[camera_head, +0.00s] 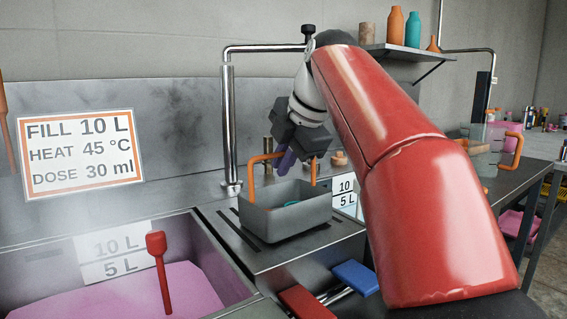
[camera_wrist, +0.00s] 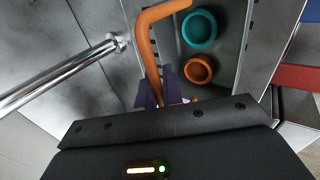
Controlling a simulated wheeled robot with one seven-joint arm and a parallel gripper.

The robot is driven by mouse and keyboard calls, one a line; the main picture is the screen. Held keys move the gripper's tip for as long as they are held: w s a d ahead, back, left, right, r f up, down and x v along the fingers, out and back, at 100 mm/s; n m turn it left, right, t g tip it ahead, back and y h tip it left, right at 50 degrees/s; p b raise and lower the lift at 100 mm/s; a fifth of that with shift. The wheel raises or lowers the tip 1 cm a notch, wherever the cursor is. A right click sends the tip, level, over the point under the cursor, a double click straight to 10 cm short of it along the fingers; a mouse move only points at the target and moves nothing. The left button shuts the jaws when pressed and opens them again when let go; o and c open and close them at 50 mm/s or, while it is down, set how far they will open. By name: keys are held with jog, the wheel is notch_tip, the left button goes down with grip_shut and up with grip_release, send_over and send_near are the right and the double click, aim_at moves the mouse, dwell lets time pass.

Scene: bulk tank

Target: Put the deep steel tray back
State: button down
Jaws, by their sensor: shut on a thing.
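A teal ring-shaped piece (camera_wrist: 199,28) and an orange one (camera_wrist: 198,69) lie inside the tray (camera_wrist: 232,60). My arm hides some of the area to the right.
The basin (camera_head: 215,265) holds pink liquid and a red paddle (camera_head: 158,262). A steel pipe (camera_head: 229,130) stands behind the tray's left. A red block (camera_head: 306,302) and blue block (camera_head: 355,278) are in front. A shelf (camera_head: 415,51) with bottles is above right.

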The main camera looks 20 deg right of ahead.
jog(key=c, duration=1.5)
grip_release()
jog(key=shift+c, duration=0.2)
jog(key=p+v, duration=0.1)
jog(key=v, duration=0.6)
jog(key=shift+s+d+p, duration=0.2)
jog(key=shift+d+p, duration=0.1)
jog(key=shift+r, duration=0.1)
